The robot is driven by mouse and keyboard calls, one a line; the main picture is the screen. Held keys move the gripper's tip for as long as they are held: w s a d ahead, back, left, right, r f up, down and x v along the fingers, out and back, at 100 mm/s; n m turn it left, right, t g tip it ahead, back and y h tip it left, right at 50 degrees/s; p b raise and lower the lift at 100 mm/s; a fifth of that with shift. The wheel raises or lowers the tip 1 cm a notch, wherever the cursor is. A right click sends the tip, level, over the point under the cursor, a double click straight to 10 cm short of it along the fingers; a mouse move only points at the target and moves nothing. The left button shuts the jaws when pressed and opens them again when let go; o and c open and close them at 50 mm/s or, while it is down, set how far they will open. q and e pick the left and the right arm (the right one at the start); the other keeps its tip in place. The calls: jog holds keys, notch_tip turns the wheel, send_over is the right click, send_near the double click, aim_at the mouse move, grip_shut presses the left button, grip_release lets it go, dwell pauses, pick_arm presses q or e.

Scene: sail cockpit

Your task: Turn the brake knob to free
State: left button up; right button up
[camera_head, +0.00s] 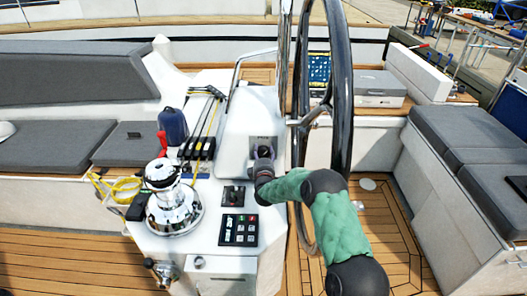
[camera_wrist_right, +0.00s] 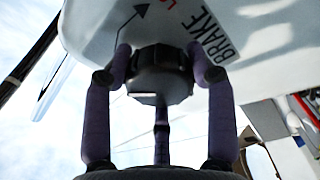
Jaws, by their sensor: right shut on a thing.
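The brake knob (camera_wrist_right: 160,82) is a dark faceted knob on the underside-looking white panel in the right wrist view. My left gripper is not in view.
The large black steering wheel (camera_head: 338,85) stands close to my right arm. A chrome winch (camera_head: 170,200), a keypad (camera_head: 239,230) and a joystick panel (camera_head: 233,196) are on the console. Teak floor (camera_head: 385,235) lies open at right.

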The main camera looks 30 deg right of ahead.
jog(key=n, duration=0.2)
jog(key=n+p, duration=0.1)
jog(key=n, duration=0.1)
jog(key=n+y+p, duration=0.1)
jog(key=n, duration=0.1)
jog(key=shift+w+a+r+n, duration=0.15)
jog(key=shift+a+r+n, duration=0.1)
jog(key=shift+r+n, duration=0.05)
jog(key=shift+f+n+p, duration=0.15)
jog(key=shift+n+p, duration=0.4)
jog(key=shift+n, duration=0.35)
jog(key=shift+f+n, duration=0.1)
jog(key=shift+n, duration=0.2)
jog(key=shift+a+f, duration=0.1)
jog(key=shift+f, duration=0.1)
